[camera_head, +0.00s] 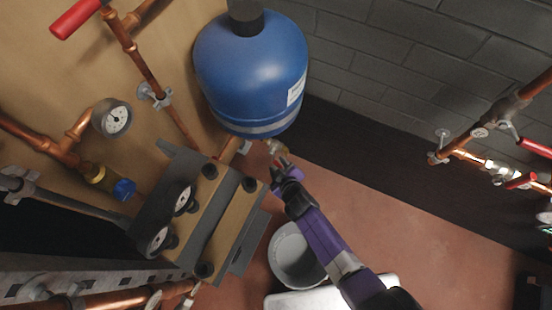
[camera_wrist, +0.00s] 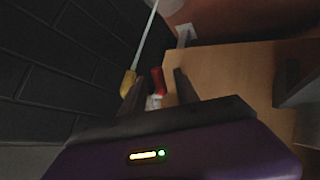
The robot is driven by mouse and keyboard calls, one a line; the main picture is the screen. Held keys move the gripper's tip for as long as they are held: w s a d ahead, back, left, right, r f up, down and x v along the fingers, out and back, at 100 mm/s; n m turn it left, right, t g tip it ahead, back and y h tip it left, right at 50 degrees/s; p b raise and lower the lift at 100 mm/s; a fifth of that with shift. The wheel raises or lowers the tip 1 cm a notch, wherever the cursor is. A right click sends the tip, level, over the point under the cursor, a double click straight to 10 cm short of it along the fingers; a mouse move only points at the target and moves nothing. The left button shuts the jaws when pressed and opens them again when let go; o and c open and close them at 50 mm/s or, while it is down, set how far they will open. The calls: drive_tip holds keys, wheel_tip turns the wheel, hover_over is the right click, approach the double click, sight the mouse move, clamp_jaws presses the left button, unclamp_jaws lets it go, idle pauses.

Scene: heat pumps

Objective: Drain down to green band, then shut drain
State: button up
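My gripper (camera_head: 282,168) is low beside the brass fitting (camera_head: 273,147) beneath the blue tank (camera_head: 252,72). In the wrist view my gripper (camera_wrist: 157,92) is open, its two dark fingers apart. A red valve handle (camera_wrist: 157,80) and a pale metal valve part show between the fingers; I cannot tell whether they touch it. The handle is mostly hidden by my gripper in the head view. A round gauge (camera_head: 117,119) is on the pipe at left, and two more gauges (camera_head: 183,199) (camera_head: 158,240) are on the grey block. No green band can be made out.
A grey bucket (camera_head: 296,254) stands on the reddish floor below my arm, beside a white object (camera_head: 322,294). A blue knob (camera_head: 124,188) is on the left pipe. Copper pipes with red levers (camera_head: 534,147) run at right. Open floor (camera_head: 400,225) lies right of my arm.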

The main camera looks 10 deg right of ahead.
sight(278, 166)
drive_tip(key=shift+p+v, duration=0.5)
drive_tip(key=shift+v, duration=1.15)
idle(6.3)
